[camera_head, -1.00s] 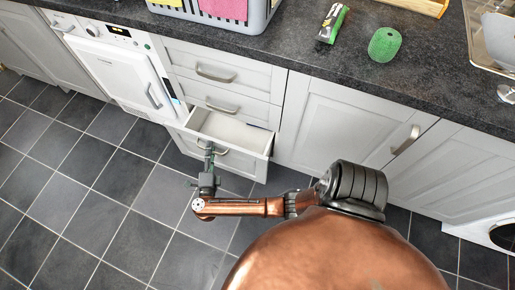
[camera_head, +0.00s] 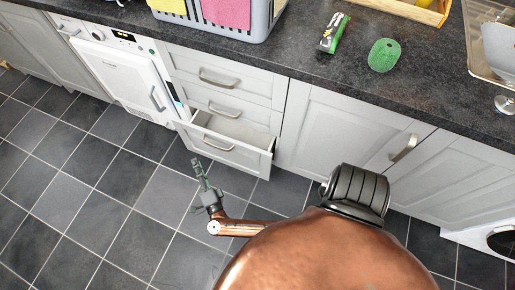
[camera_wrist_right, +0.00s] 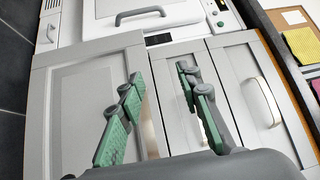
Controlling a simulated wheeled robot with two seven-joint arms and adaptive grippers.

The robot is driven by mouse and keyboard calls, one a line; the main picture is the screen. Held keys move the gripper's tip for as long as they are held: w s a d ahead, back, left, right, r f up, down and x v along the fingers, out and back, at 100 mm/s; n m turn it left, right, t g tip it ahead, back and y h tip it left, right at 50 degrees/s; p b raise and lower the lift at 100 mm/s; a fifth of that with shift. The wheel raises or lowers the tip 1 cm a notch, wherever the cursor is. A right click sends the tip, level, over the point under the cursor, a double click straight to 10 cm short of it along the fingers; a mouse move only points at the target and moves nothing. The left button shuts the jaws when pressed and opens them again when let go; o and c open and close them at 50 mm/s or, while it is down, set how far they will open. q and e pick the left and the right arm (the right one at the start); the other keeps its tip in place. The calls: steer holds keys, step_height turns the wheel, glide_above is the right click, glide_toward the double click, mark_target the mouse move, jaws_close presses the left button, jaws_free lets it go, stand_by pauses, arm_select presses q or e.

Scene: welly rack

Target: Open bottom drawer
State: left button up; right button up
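The bottom drawer (camera_head: 238,156) of the grey cabinet stack is pulled part way out in the head view, and its pale inside shows from above. Its handle (camera_head: 213,143) is on the front panel. My right gripper (camera_head: 197,162) is in front of the drawer's left part, apart from the handle and holding nothing. In the right wrist view my right gripper (camera_wrist_right: 159,75) has its two green fingers spread apart, with the large front panel of the bottom drawer (camera_wrist_right: 80,110) beyond them. My left gripper is not in view.
The two drawers above, the top one (camera_head: 228,80) and the middle one (camera_head: 240,109), are shut. A white dryer (camera_head: 125,75) stands to the left, a shut cupboard door (camera_head: 335,130) to the right. The tiled floor (camera_head: 90,215) in front is clear.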

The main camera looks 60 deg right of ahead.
steer(key=s+a+f+n+y, duration=0.1)
steer(key=s+a+n+y, duration=0.3)
steer(key=a+n+y, duration=0.4)
steer(key=s+a+n+y, duration=0.3)
steer(key=a+n+y, duration=0.3)
steer(key=n+y, duration=0.35)
steer(key=s+d+f+n+g, duration=0.2)
steer(key=s+f+g, duration=0.1)
steer(key=s, duration=0.5)
steer(key=s+d+f+n+g+h, duration=0.1)
steer(key=s+d+f+n+g, duration=0.1)
steer(key=s, duration=0.6)
steer(key=s+d+f+n+g+h, duration=0.1)
steer(key=s+d+f+n+g, duration=0.1)
steer(key=s, duration=0.6)
steer(key=shift+s+f+n+g+b, duration=0.2)
steer(key=shift+f+n+g+b, duration=0.35)
steer(key=shift+f+g, duration=0.9)
steer(key=shift+d+r+g, duration=0.1)
steer(key=shift+r+g, duration=0.25)
